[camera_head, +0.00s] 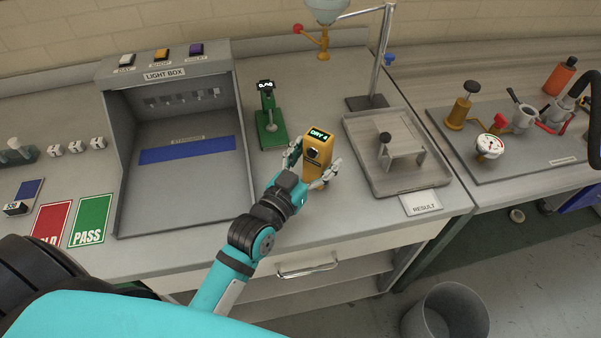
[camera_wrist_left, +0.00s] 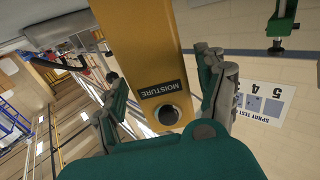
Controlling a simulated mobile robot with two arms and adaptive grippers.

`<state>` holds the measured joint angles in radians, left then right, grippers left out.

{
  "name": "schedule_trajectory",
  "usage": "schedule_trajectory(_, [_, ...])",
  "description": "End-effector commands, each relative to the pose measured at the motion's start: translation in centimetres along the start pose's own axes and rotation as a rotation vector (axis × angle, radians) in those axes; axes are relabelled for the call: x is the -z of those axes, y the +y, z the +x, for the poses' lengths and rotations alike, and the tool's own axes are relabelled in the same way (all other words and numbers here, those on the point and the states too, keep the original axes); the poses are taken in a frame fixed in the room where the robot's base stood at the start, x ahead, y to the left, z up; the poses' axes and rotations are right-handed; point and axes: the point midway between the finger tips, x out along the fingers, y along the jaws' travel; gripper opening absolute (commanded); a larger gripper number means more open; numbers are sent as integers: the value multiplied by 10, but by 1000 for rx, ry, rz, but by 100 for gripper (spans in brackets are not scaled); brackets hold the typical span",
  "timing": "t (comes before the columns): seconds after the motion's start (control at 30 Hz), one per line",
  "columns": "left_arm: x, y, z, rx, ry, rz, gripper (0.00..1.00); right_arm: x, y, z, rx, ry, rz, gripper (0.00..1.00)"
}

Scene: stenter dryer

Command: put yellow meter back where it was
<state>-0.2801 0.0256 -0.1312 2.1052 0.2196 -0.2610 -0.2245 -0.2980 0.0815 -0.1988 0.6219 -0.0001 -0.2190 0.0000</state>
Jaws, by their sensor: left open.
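The yellow meter (camera_head: 318,148) stands upright on the bench in the head view, with a lit display reading "DRY 4" on top. In the left wrist view the yellow meter (camera_wrist_left: 142,55) fills the upper middle, with the word "MOISTURE" and a dark round knob facing me. My left gripper (camera_head: 312,170) is open, with one finger on each side of the meter. In the left wrist view the fingers of my left gripper (camera_wrist_left: 165,95) flank the meter, and a gap shows at least on the right side. My right gripper is not in view.
A green stand-like gauge (camera_head: 270,125) is left of the meter. A grey light box (camera_head: 175,150) stands further left. A tray with a small stand (camera_head: 395,185) and a RESULT card (camera_head: 421,203) are to the right. A bin (camera_head: 445,315) is on the floor.

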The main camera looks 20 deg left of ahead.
Motion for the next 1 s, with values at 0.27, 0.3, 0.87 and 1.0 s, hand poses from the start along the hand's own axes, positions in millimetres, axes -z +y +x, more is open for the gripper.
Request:
schedule_trajectory(0.27, [-4, 0, -60, -1, -4, 1, 73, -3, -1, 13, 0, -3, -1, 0])
schedule_trajectory(0.3, [-4, 0, -68, -1, -5, 1, 73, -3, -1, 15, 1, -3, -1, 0])
schedule_trajectory(0.87, [0, 0, -110, 0, 1, 0, 73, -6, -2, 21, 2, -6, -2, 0])
schedule_trajectory(1.0, [0, 0, -110, 0, 0, 0, 73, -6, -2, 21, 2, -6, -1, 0])
